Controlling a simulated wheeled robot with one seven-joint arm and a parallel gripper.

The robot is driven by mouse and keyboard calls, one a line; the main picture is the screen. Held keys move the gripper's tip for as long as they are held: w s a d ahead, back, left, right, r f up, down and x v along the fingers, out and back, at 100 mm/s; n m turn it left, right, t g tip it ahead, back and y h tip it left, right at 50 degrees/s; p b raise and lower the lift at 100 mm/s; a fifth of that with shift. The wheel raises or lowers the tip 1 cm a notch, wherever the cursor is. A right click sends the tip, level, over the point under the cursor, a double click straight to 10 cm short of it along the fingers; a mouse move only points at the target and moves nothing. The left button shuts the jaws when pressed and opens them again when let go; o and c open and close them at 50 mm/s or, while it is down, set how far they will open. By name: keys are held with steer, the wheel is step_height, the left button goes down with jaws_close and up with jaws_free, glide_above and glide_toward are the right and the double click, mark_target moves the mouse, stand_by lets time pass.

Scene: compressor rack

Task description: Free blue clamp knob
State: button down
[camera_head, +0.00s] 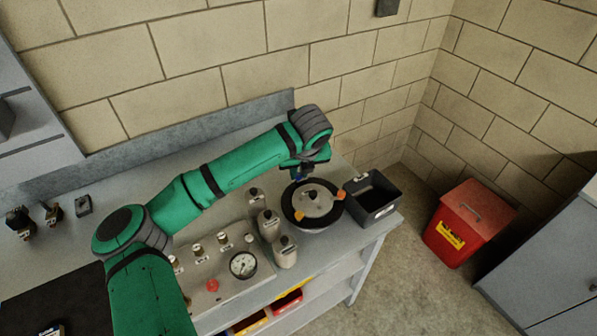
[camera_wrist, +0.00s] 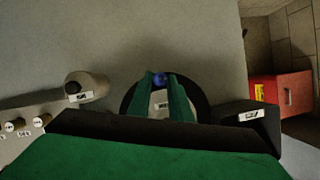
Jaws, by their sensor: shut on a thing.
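The blue clamp knob (camera_wrist: 162,79) sits at the far rim of the round black-rimmed pot in the wrist view. My gripper (camera_wrist: 164,84) reaches over the pot with its two green fingers, and its tips are closed on the knob. In the head view my gripper (camera_head: 300,175) points down at the back edge of the pot (camera_head: 289,207), and only a bit of the blue knob (camera_head: 298,178) shows beneath it. The pot has a pale lid (camera_head: 316,206) with a dark centre knob. The fingertips partly hide the blue knob, so its fit on the rim cannot be told.
A black open bin (camera_head: 385,210) stands right of the pot. Several grey bottles (camera_head: 285,252) and a panel with a gauge (camera_head: 243,265) stand to the left. A red lidded bin (camera_head: 462,225) is on the floor at right. The wall is behind the bench.

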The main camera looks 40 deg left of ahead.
steer(key=shift+w+d+n, duration=0.1)
steer(key=shift+n, duration=0.5)
steer(key=shift+g, duration=0.3)
steer(key=c, duration=1.6)
jaws_free()
steer(key=shift+r, duration=0.1)
steer(key=v, duration=1)
steer(key=shift+d+r, duration=0.2)
steer(key=shift+r, duration=0.05)
